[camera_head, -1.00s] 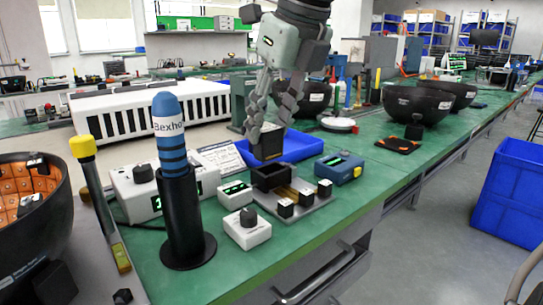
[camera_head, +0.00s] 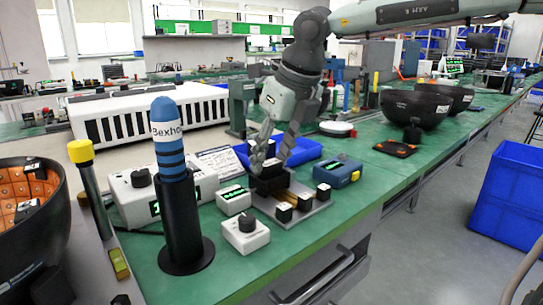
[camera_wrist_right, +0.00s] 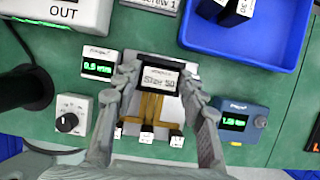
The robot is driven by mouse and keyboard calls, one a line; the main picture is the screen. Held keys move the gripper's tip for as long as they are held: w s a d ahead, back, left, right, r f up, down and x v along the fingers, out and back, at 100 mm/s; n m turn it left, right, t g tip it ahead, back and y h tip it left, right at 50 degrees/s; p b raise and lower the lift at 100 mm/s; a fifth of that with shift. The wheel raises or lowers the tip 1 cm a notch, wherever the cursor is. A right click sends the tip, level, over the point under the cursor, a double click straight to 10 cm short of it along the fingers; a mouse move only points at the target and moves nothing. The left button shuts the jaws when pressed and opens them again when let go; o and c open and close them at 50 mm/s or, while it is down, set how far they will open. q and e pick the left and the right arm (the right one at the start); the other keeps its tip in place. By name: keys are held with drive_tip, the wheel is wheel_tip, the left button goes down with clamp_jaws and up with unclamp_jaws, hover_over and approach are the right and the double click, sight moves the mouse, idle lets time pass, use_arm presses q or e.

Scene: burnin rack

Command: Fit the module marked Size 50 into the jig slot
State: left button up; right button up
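The module marked Size 50 (camera_wrist_right: 163,78) is a dark block with a white label. It is between the fingers of my right gripper (camera_head: 272,158), which looks shut on it. The gripper also shows in the right wrist view (camera_wrist_right: 160,76), one finger on each side of the label. The jig (camera_head: 311,209) is a grey plate with a black slot block, brass-coloured strips and small white-topped black blocks. The module is at the mouth of the slot block (camera_head: 268,185); how deep it sits is hidden by the fingers. My left gripper is not in view.
A blue tray (camera_wrist_right: 205,44) with other dark modules (camera_wrist_right: 236,12) lies behind the jig. A small white meter (camera_head: 233,200), a white knob box (camera_head: 246,234) and a blue meter (camera_head: 338,173) stand close around it. A black holder with a blue striped cylinder (camera_head: 172,140) stands left.

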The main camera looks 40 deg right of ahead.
drive_tip(key=shift+o, duration=1.2)
drive_tip(key=shift+r, duration=0.15)
drive_tip(key=shift+s+r, duration=0.15)
drive_tip(key=shift+r, duration=0.2)
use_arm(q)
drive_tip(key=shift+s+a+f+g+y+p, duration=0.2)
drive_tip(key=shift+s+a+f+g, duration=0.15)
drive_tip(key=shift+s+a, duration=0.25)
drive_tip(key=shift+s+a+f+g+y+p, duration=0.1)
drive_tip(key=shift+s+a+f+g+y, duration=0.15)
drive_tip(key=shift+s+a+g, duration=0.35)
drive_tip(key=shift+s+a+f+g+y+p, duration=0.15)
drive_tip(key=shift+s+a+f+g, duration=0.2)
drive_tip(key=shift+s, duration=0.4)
use_arm(e)
drive_tip(key=v, duration=1.1)
